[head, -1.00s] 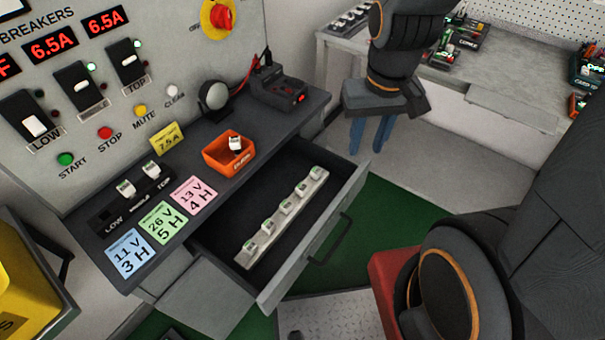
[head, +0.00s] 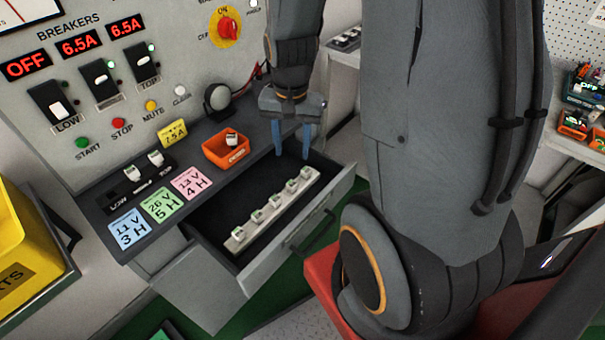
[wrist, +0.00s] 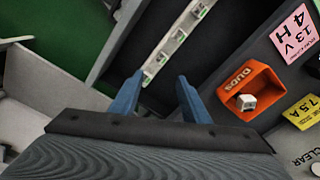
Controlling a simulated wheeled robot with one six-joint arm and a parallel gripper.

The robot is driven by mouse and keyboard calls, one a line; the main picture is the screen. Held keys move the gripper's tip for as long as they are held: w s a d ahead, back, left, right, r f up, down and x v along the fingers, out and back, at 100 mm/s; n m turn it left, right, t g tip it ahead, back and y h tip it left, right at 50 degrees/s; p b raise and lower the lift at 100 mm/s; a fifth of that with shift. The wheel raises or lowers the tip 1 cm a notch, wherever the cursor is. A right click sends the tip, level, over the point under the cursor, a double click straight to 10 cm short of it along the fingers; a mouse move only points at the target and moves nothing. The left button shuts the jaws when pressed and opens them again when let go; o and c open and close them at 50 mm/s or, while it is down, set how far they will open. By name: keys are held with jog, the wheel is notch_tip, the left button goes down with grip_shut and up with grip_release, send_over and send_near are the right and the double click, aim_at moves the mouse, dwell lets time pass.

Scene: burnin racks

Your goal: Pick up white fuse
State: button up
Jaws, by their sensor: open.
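Several white fuses with green marks, one of them the middle fuse (head: 274,202), stand in a row on a pale strip in the open drawer (head: 322,203). They also show in the wrist view, one at the upper end of the row (wrist: 180,35). Another white fuse (head: 232,138) sits in the orange DUDS bin (head: 213,153); that fuse (wrist: 246,102) shows in the wrist view too. Two white fuses, one of them the right one (head: 156,157), are in the LOW–TOP socket block. My gripper (head: 292,153) is open and empty, blue fingers down, above the drawer's back right end, apart from the fuses.
Pink (head: 191,183), green (head: 161,205) and blue (head: 129,228) cards lie on the ledge. A yellow 7.5A card (head: 172,133) lies near the bin. A yellow parts bin (head: 25,240) stands at left. The drawer's back part is empty.

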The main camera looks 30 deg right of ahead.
aim_at(306, 170)
jog(key=d+f+m, duration=0.1)
jog(key=d+m, duration=0.1)
jog(key=w+d+f+m, duration=0.1)
jog(key=d+f, duration=0.1)
jog(key=w+d+f+m, duration=0.1)
jog(key=d+m, duration=0.1)
jog(key=shift+f+m+p, duration=0.3)
jog(key=shift+f, duration=0.75)
jog(key=shift+w+a+f+p, duration=0.15)
jog(key=shift+f+p, duration=0.5)
jog(key=shift+f, duration=1)
jog(key=shift+w+f+p, duration=0.1)
jog(key=shift+f+p, duration=0.5)
jog(key=shift+f, duration=1.05)
jog(key=shift+c, duration=0.4)
jog(key=c, duration=0.9)
